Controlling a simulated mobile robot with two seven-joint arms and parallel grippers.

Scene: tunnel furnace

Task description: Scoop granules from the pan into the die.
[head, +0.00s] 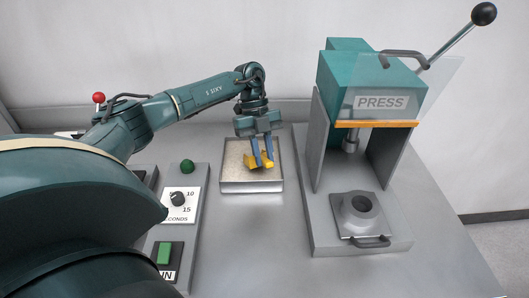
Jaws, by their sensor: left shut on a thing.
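My left gripper (262,152) reaches in from the left and points down over the pan (252,187). It is shut on a yellow scoop (266,161). The scoop is over or in the pan, and I cannot tell whether it touches the contents. The pan is a shallow square grey tray with a pale layer of granules (234,174) in it. The die (361,215) is a grey block with a dark round hole, on the press base to the right. My right gripper is not in view.
The teal press (372,80) stands at the right, with its ram above the die, a clear guard and a black-knobbed lever (460,40). A control panel (178,210) with a dial and green buttons lies left of the pan. The table (250,240) in front of the pan is bare.

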